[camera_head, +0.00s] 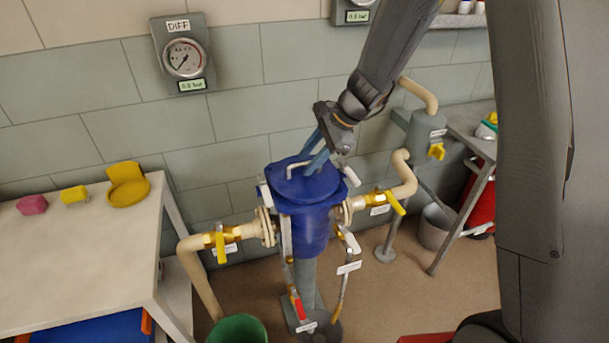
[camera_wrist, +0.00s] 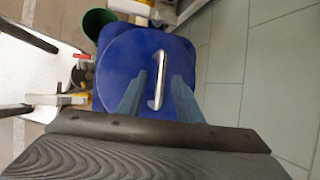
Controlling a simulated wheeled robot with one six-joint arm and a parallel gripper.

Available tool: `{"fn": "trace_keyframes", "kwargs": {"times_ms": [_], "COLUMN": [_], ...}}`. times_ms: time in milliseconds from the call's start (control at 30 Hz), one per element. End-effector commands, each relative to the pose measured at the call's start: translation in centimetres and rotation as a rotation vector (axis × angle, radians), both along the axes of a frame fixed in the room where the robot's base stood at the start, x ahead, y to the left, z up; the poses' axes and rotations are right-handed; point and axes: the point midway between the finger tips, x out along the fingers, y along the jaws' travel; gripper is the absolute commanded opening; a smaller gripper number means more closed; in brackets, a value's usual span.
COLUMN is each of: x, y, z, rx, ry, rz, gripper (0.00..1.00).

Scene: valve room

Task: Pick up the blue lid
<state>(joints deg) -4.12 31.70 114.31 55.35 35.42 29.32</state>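The blue lid (camera_head: 292,186) sits on top of the blue vessel (camera_head: 310,228) in the middle of the head view. It has a pale metal bar handle, which shows between my fingers in the wrist view (camera_wrist: 160,78). The lid fills the centre of the wrist view (camera_wrist: 125,62). My gripper (camera_head: 305,166) is just above the lid, pointing down at the handle. Its two blue-grey fingers (camera_wrist: 156,92) are apart, one on each side of the handle. I cannot tell whether either finger touches it.
Pipes with yellow-handled valves (camera_head: 222,240) (camera_head: 386,200) leave the vessel on both sides. A white table (camera_head: 70,250) with yellow and pink items stands at left. A green bucket (camera_head: 238,330) is on the floor in front. The tiled wall is close behind.

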Motion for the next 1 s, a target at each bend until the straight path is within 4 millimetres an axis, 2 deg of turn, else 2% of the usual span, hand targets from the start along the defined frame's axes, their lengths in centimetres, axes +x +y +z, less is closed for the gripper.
{"fn": "trace_keyframes", "kwargs": {"times_ms": [333, 500, 533, 1000], "x": [0.09, 0.08, 0.08, 0.03], "y": [0.29, 0.28, 0.28, 0.27], "z": [-0.56, -0.56, -0.56, -0.57], "rx": [0.0, 0.0, -0.001, 0.0], "ry": [0.0, 0.0, -0.001, 0.001], "rz": [0.001, 0.001, 0.001, 0.0], "gripper": [0.31, 0.02, 0.0, 0.0]}}
